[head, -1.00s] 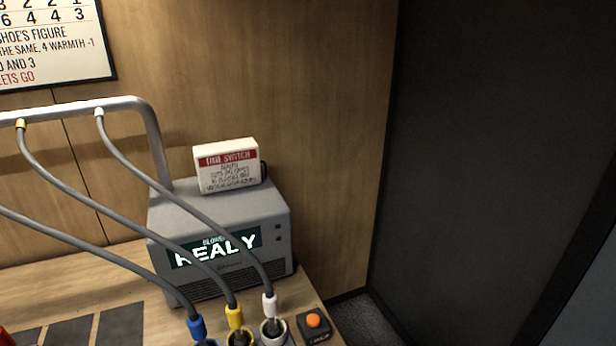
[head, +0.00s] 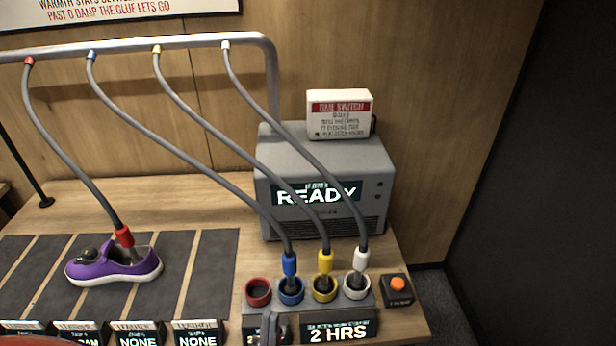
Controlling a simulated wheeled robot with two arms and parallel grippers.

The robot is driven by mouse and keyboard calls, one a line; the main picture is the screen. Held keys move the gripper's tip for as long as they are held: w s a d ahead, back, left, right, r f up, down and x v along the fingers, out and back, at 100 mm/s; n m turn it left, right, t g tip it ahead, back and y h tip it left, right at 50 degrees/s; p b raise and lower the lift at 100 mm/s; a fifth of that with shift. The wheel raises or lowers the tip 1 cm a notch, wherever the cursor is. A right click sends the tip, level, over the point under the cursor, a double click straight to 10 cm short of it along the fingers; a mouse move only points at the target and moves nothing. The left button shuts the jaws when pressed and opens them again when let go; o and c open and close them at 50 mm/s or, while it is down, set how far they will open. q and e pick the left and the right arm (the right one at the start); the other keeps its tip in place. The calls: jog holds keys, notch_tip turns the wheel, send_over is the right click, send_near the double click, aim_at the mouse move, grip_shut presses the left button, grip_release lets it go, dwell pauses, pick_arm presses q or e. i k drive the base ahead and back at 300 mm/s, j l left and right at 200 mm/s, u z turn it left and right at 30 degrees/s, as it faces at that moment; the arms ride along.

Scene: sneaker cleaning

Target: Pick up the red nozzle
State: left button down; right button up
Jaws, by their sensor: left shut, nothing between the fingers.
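The red nozzle (head: 124,237) hangs at the end of a grey hose and points down into the opening of a purple shoe (head: 115,268) on the left of the bench. The red-rimmed holder (head: 258,291) is empty. My left gripper (head: 277,326) shows as a small grey shape at the bottom edge, in front of the holder block. It is shut with nothing in it, well to the right of the red nozzle. Most of it is cut off by the frame. My right gripper is not in view.
Blue (head: 290,265), yellow (head: 325,262) and white (head: 361,258) nozzles stand in their holders. Their hoses slope down from a metal rail (head: 130,45). A grey blower (head: 320,220) reading READY stands behind. An orange button (head: 398,284) is at right. Dark mats (head: 212,262) beside the shoe are bare.

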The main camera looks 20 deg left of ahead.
aim_at(122, 233)
jog(key=u, duration=2.25)
